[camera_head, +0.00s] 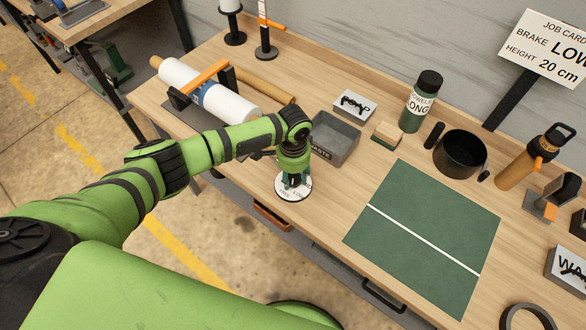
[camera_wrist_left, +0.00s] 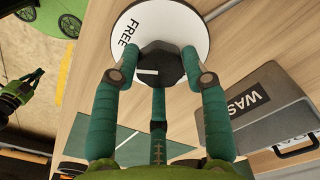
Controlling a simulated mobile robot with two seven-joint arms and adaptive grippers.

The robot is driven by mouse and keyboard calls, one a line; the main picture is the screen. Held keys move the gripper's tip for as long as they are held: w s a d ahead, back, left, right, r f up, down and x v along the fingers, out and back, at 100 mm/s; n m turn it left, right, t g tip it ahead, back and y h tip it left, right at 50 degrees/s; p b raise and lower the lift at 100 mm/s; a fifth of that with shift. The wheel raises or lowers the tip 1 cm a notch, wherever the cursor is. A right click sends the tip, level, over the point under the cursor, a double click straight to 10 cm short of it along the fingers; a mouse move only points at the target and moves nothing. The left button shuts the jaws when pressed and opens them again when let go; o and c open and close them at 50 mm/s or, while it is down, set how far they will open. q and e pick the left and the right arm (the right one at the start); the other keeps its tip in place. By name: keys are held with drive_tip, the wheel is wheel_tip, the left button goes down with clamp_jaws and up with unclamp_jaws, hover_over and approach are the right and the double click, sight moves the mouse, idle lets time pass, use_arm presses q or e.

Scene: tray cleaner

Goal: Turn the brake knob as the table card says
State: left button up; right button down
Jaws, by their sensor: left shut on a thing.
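The table card (camera_head: 548,47) at the upper right reads BRAKE LOW and HEIGHT 20 cm. The brake dial, a white disc (camera_head: 280,190), lies at the table's front edge. In the left wrist view the dial (camera_wrist_left: 190,25) shows the word FREE at its upper left; other marks are hidden. The black brake knob (camera_wrist_left: 165,60) sits on it, its white pointer line towards the picture's left. My left gripper (camera_head: 293,181) points down over the dial, its green fingers shut around the knob. In the left wrist view a green and black part, seemingly my right gripper (camera_wrist_left: 18,93), shows at the left edge.
A grey waste bin (camera_head: 335,140) stands just behind and right of the dial. A paper roll (camera_head: 215,98) on a holder lies to the left. A green mat (camera_head: 425,225) with a white line lies right. A black pot (camera_head: 460,153) and bottles stand behind it.

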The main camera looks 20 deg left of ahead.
sight(294, 177)
use_arm(q)
drive_tip(key=n+p, duration=0.2)
drive_tip(key=n, duration=0.1)
drive_tip(key=shift+d+r, duration=0.15)
drive_tip(key=shift+r, duration=0.05)
drive_tip(key=shift+w+f+n+p, duration=0.1)
drive_tip(key=shift+n+p, duration=0.75)
drive_tip(key=shift+n, duration=0.55)
drive_tip(key=o, duration=1.1)
wheel_tip(294, 177, up, 12)
